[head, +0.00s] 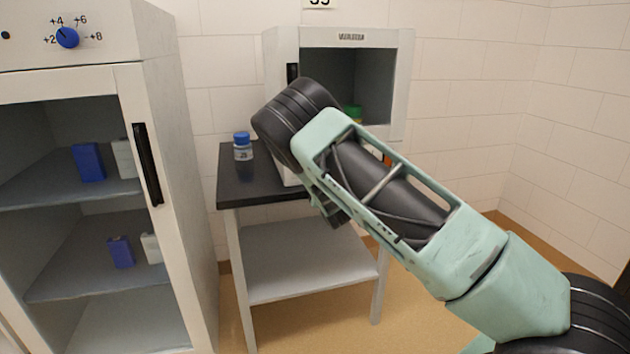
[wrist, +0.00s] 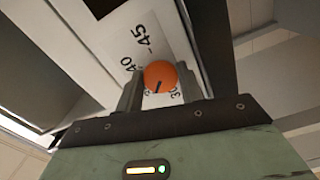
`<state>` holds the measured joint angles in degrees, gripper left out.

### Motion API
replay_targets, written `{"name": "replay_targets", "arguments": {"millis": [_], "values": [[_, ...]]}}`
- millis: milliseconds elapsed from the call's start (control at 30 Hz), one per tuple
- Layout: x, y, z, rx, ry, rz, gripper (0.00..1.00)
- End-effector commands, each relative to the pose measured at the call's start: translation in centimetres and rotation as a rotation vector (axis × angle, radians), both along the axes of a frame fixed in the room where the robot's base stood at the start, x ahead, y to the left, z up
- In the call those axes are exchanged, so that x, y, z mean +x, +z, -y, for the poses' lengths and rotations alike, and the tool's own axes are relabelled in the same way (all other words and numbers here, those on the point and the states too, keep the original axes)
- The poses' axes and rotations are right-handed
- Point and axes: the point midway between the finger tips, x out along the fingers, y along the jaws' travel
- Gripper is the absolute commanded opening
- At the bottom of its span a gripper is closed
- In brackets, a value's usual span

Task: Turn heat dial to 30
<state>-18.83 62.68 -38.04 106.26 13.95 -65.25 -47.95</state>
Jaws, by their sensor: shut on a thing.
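The heat dial (wrist: 160,75) is a round orange knob with a dark pointer line. In the wrist view it sits between the two fingers of my gripper (wrist: 159,73), which is shut on it. Its pointer slants down and left in the picture. On the white scale plate (wrist: 118,45), 45 and 40 show on the upper left, and a partly covered number that looks like 30 shows below the dial. A finger hides part of the scale. In the head view, the warming cabinet (head: 350,37) stands behind my arm; only a sliver of orange shows there.
The cabinet stands on a dark-topped table (head: 235,180), with a blue-lidded jar (head: 243,147) at its left. A green-topped item (head: 353,112) is inside the open cabinet. A tall cabinet at left has a blue dial (head: 67,38) and a black handle (head: 147,165).

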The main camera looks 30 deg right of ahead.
Motion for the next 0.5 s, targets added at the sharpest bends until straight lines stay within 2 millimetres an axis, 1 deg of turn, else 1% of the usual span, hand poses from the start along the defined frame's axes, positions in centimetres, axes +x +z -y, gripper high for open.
{"name": "replay_targets", "arguments": {"millis": [33, 500], "values": [[0.01, -0.28, -0.19, -0.045, 0.003, -0.014, 0.15], [0.0, -0.21, -0.21, -0.461, 0.004, -0.135, 0.15]]}}
